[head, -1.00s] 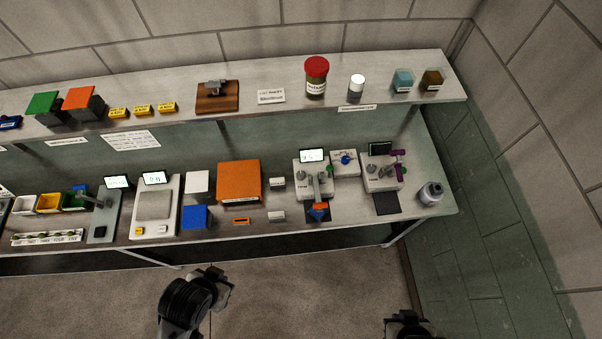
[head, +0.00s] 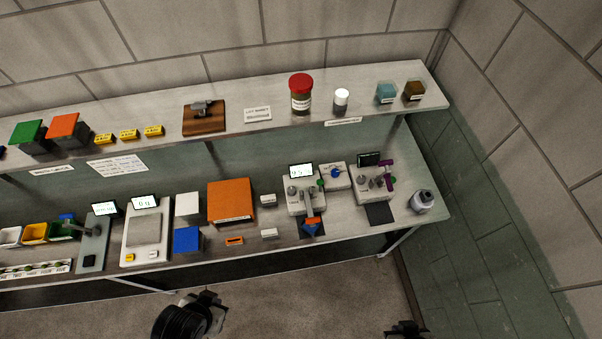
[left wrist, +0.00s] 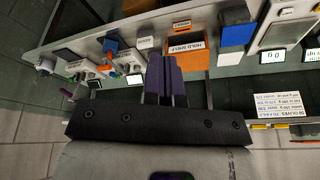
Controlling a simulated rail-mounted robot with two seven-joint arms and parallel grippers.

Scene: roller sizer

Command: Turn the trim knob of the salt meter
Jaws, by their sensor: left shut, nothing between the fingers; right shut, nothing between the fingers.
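Two grey bench meters stand at the right of the bench. One meter (head: 303,198) has a lit display, grey knobs and an orange-tipped lever. The other meter (head: 371,185) has a dark display, small knobs and a purple part. Between them is a small box (head: 335,177) with a blue knob. Labels are too small to tell which is the salt meter. My left gripper (head: 212,300) is below the bench front, apart from everything. Its purple fingers (left wrist: 165,78) are shut and empty in the left wrist view. My right gripper (head: 407,328) is at the bottom edge, mostly cut off.
An orange box (head: 231,201), a blue block (head: 187,239) and a scale (head: 147,232) stand left of the meters. A grey-white jar (head: 422,201) is at the right end. A shelf (head: 230,118) runs above. The floor before the bench is clear.

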